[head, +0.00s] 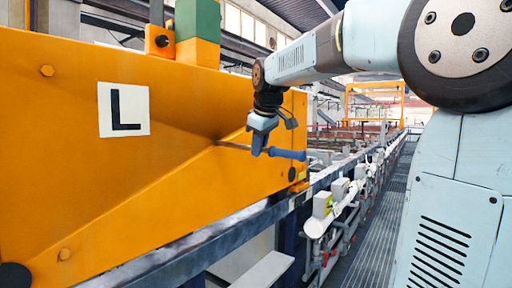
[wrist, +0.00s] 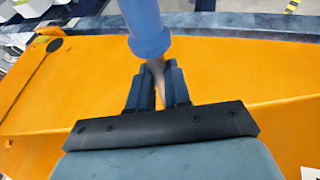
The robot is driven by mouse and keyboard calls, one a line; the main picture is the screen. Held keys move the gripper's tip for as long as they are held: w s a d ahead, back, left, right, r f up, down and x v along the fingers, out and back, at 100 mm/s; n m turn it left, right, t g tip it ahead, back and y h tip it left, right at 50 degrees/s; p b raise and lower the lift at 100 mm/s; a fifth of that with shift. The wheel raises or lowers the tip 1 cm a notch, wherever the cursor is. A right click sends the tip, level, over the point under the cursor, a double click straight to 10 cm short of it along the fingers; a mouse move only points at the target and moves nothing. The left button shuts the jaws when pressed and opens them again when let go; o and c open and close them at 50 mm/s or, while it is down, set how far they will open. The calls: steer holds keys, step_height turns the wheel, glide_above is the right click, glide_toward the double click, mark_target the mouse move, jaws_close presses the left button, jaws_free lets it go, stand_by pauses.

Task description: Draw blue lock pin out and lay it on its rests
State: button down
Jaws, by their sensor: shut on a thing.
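The blue lock pin (head: 287,154) has a thick blue handle pointing right in the head view. In the wrist view its handle (wrist: 147,30) is at the top centre, with a narrower metal shank below it. My gripper (head: 263,145) is in front of the orange plate, its fingers shut around the shank just behind the handle. The fingers also show in the wrist view (wrist: 158,82). A thin dark line runs left from the gripper along the plate; I cannot tell whether it is the shank or a shadow. I cannot make out the pin's rests.
The orange plate (head: 190,170) marked with an L label (head: 124,109) fills the left. A dark round hole or disc (head: 292,174) is near its right end. A blue-grey rail (head: 210,246) runs below. A grated walkway (head: 374,230) lies to the right.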

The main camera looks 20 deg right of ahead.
mark_target(270, 148)
steer(key=shift+s+d, duration=1)
steer(key=shift+s, duration=0.3)
stand_by(0.9)
